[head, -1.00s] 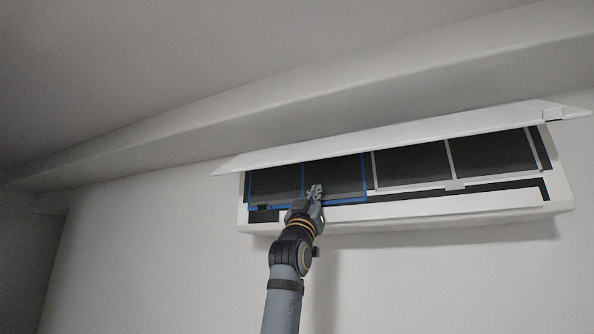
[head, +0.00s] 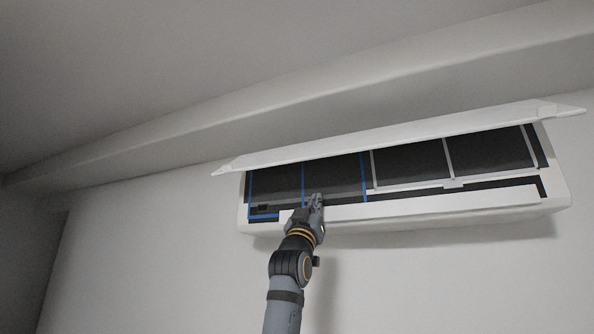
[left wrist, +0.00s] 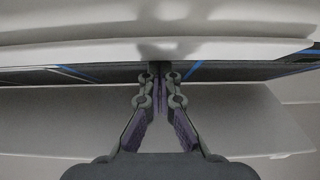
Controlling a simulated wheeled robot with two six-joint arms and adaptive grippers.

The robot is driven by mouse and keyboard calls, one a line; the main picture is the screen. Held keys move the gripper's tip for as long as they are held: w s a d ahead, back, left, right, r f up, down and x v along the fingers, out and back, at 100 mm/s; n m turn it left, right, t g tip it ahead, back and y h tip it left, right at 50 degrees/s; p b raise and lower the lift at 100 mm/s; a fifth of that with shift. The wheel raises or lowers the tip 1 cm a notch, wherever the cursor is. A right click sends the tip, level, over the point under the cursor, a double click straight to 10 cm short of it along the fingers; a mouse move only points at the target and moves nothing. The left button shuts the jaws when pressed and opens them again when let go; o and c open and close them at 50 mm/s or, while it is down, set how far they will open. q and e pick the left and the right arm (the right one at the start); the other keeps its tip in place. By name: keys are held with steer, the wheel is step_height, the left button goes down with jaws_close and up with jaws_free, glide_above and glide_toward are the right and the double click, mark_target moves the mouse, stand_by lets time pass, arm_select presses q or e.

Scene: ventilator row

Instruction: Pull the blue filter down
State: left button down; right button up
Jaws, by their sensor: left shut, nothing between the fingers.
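The blue filter (head: 335,178), a dark mesh in a blue frame, sits in the left half of the open wall unit in the head view. Its lower edge is partly hidden by my gripper and the unit's front lip. Blue frame strips (left wrist: 192,70) show in the left wrist view. My left gripper (head: 316,200) is at the filter's lower edge, right of its middle bar. Its fingers (left wrist: 158,72) are shut with nothing between them, tips at the dark opening. I cannot tell whether they touch the filter. My right gripper is not in view.
A white-framed filter (head: 412,166) with a small tab (head: 453,184) sits in the unit's right half. The unit's white cover (head: 400,136) is lifted above the filters. Its white front lip (head: 440,208) runs below. The wall (head: 150,235) is bare.

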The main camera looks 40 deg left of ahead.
mark_target(318, 179)
arm_select(q)
steer(key=shift+w+f+b, duration=0.2)
steer(key=shift+f+b, duration=0.35)
steer(key=shift+f, duration=0.4)
steer(key=shift+s, duration=0.15)
steer(key=shift+s+d+b, duration=0.15)
steer(key=shift+s+b, duration=0.2)
steer(key=shift+b, duration=0.1)
steer(key=shift+s+r+p, duration=0.1)
steer(key=shift+r+p, duration=2.85)
steer(key=shift+r, duration=0.25)
steer(key=shift+w+p, duration=0.4)
steer(key=shift+w, duration=0.1)
